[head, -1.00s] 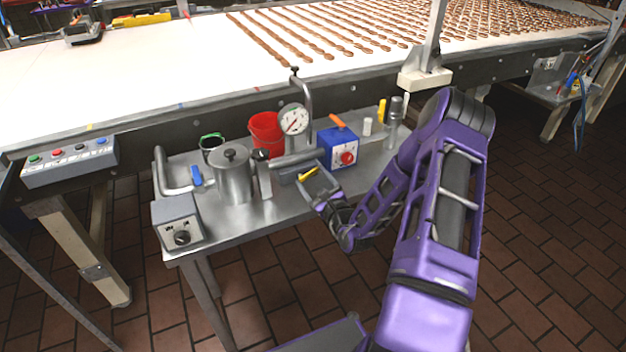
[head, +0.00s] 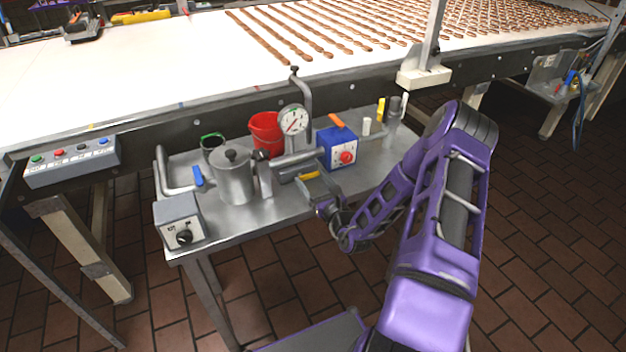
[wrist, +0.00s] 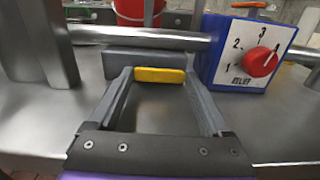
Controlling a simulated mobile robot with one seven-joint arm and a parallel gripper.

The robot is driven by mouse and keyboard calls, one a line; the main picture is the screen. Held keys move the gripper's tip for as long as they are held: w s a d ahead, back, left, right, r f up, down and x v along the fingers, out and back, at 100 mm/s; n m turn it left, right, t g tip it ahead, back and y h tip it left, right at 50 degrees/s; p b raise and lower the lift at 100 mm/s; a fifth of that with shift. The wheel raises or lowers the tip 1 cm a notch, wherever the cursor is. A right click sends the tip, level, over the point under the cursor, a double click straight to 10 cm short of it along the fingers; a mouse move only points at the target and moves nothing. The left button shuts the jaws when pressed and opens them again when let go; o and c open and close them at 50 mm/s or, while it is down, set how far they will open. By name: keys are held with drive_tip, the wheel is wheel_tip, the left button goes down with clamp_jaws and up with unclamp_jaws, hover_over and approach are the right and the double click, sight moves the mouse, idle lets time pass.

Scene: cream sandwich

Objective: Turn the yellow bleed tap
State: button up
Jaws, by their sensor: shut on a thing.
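The yellow bleed tap (wrist: 160,75) is a short yellow bar. In the wrist view it lies level between the tips of my gripper (wrist: 160,79), with a dark finger against each end. My gripper is shut on it. Behind it is a grey block (wrist: 150,62) under a horizontal steel pipe (wrist: 150,37). In the head view the tap (head: 310,175) shows as a small yellow strip at the front of the pipework, and my gripper (head: 312,180) reaches it from the front right. The tap's stem is hidden.
A blue relief box (head: 337,148) with a red knob (head: 346,157) stands close to the right. A pressure gauge (head: 292,119), red bucket (head: 266,133) and steel pot (head: 234,177) stand behind and left. The front right of the steel table (head: 375,176) is bare.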

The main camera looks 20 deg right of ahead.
drive_tip(key=o, duration=1.2)
drive_tip(key=shift+c, duration=0.2)
drive_tip(key=s, duration=1.7)
drive_tip(key=shift+s+d, duration=0.25)
drive_tip(key=shift+d, duration=0.05)
